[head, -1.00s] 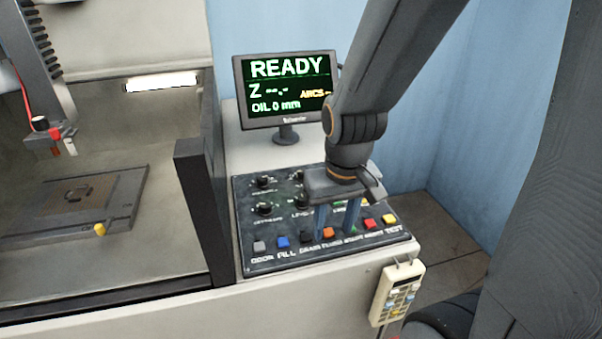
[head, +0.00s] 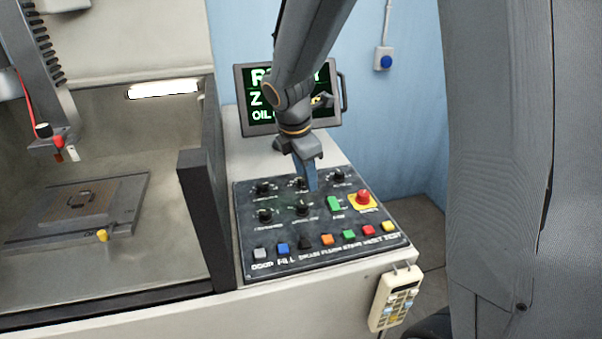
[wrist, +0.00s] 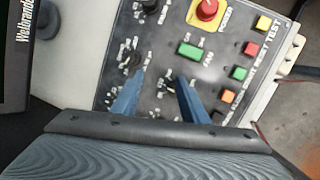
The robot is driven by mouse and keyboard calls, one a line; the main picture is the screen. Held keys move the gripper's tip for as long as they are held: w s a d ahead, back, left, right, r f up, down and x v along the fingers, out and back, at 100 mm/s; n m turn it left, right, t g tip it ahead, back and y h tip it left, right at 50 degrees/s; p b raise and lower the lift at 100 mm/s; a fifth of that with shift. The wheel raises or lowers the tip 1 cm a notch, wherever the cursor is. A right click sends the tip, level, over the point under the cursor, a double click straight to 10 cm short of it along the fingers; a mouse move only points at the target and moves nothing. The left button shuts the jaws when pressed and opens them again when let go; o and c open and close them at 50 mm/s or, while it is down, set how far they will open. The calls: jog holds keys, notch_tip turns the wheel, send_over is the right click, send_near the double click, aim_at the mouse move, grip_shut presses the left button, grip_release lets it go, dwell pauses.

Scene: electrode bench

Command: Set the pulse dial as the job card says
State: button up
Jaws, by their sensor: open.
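The black control panel (head: 245,240) carries several black dials in two rows. Back-row dials are the left one (head: 264,187), the middle one (head: 301,184) and the right one (head: 338,174). Front-row dials are the left one (head: 265,215) and the right one (head: 302,209). Their labels are too small to tell which is the pulse dial. No job card is recognisable. My gripper (head: 312,188) points down over the panel, near the middle dials. In the wrist view its two blue fingers (wrist: 160,78) are apart and hold nothing; dials show near both tips. Contact cannot be told.
A red emergency button (head: 362,197) and a green switch (head: 334,203) stand right of the dials. Coloured buttons line the front edge. The monitor (head: 240,100) stands behind, partly hidden by my arm. A keypad pendant (head: 396,298) hangs at the front. A dark post (head: 197,215) is left.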

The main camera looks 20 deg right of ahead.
aim_at(302, 178)
jog(key=w+a+r+n, duration=0.1)
jog(key=w+n, duration=0.5)
jog(key=n, duration=0.1)
jog(key=shift+t+h, duration=0.4)
jog(key=p+x, duration=0.1)
jog(key=x, duration=0.6)
jog(key=shift+f+p, duration=0.1)
jog(key=shift+p, duration=0.2)
grip_shut()
